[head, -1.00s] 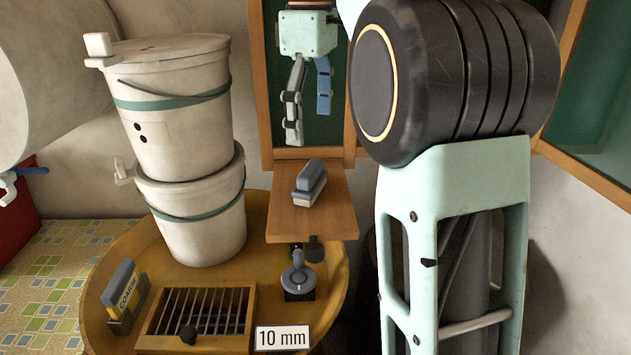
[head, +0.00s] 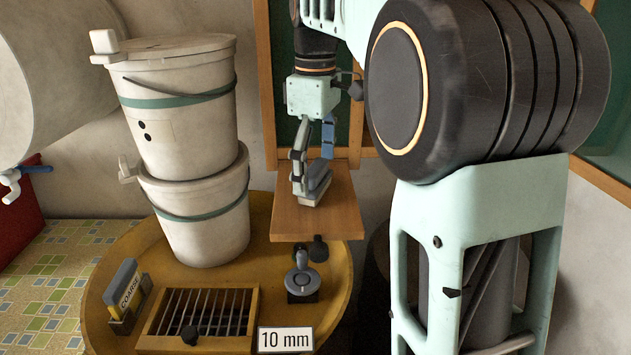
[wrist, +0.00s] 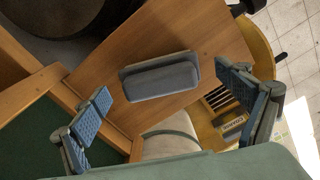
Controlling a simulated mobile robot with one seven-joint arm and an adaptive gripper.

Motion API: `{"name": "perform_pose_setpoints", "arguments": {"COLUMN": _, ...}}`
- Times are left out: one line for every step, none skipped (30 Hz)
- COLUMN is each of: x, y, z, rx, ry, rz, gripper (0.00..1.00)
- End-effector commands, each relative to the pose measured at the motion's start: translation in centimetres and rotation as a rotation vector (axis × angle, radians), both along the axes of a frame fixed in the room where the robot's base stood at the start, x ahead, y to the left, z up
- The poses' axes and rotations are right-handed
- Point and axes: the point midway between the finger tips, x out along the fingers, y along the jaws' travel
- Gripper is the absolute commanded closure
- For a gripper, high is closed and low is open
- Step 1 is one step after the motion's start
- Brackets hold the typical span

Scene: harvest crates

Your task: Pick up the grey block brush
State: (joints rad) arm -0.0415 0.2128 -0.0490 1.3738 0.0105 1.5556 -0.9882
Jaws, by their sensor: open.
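The grey block brush (head: 316,187) lies on a small wooden shelf (head: 325,216) in the head view, partly hidden behind my gripper. In the wrist view the brush (wrist: 161,77) shows whole, a dark grey block on a lighter base, lying on the bare wood. My gripper (head: 313,185) is open and points down just above the brush in the head view. In the wrist view its two blue-padded fingers stand wide apart, with the brush between and beyond them. No contact with the brush shows.
Two stacked white buckets (head: 190,140) stand left of the shelf. Below are a slotted wooden box (head: 196,315), a "COARSE" brush holder (head: 124,290), a small joystick-like device (head: 302,278) and a "10 mm" sign (head: 285,340). A green-panelled wooden frame (head: 285,110) rises behind the shelf.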

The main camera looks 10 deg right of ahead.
Motion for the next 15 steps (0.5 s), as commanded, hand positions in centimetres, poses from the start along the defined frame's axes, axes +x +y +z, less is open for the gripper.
{"name": "perform_pose_setpoints", "arguments": {"x": 0.01, "y": -0.01, "z": 0.03, "rx": 0.0, "ry": 0.0, "rz": 0.0, "gripper": 0.07}}
{"name": "perform_pose_setpoints", "arguments": {"x": 0.01, "y": -0.01, "z": 0.04, "rx": 0.0, "ry": 0.0, "rz": 0.0, "gripper": 0.07}}
{"name": "perform_pose_setpoints", "arguments": {"x": 0.01, "y": -0.01, "z": 0.04, "rx": 0.0, "ry": 0.0, "rz": 0.0, "gripper": 0.07}}
{"name": "perform_pose_setpoints", "arguments": {"x": 0.01, "y": -0.01, "z": 0.04, "rx": 0.0, "ry": 0.0, "rz": 0.0, "gripper": 0.11}}
{"name": "perform_pose_setpoints", "arguments": {"x": 0.01, "y": -0.01, "z": 0.05, "rx": 0.0, "ry": 0.0, "rz": 0.0, "gripper": 0.14}}
{"name": "perform_pose_setpoints", "arguments": {"x": 0.01, "y": -0.01, "z": 0.05, "rx": 0.0, "ry": 0.0, "rz": 0.0, "gripper": 0.18}}
{"name": "perform_pose_setpoints", "arguments": {"x": 0.01, "y": -0.01, "z": 0.05, "rx": 0.0, "ry": 0.0, "rz": 0.0, "gripper": 0.22}}
{"name": "perform_pose_setpoints", "arguments": {"x": 0.01, "y": -0.01, "z": 0.05, "rx": 0.0, "ry": 0.0, "rz": 0.0, "gripper": 0.25}}
{"name": "perform_pose_setpoints", "arguments": {"x": 0.01, "y": -0.01, "z": 0.05, "rx": 0.0, "ry": 0.0, "rz": 0.0, "gripper": 0.29}}
{"name": "perform_pose_setpoints", "arguments": {"x": 0.02, "y": -0.01, "z": 0.05, "rx": 0.0, "ry": 0.0, "rz": 0.0, "gripper": 0.33}}
{"name": "perform_pose_setpoints", "arguments": {"x": 0.01, "y": -0.01, "z": 0.05, "rx": 0.0, "ry": 0.0, "rz": 0.0, "gripper": 0.36}}
{"name": "perform_pose_setpoints", "arguments": {"x": 0.02, "y": -0.01, "z": 0.05, "rx": 0.0, "ry": 0.0, "rz": 0.0, "gripper": 0.4}}
{"name": "perform_pose_setpoints", "arguments": {"x": 0.02, "y": -0.01, "z": 0.05, "rx": 0.0, "ry": 0.0, "rz": 0.0, "gripper": 0.44}}
{"name": "perform_pose_setpoints", "arguments": {"x": 0.02, "y": -0.01, "z": 0.05, "rx": 0.0, "ry": 0.0, "rz": 0.0, "gripper": 0.47}}
{"name": "perform_pose_setpoints", "arguments": {"x": 0.01, "y": -0.01, "z": 0.03, "rx": 0.0, "ry": 0.0, "rz": 0.0, "gripper": 0.51}}
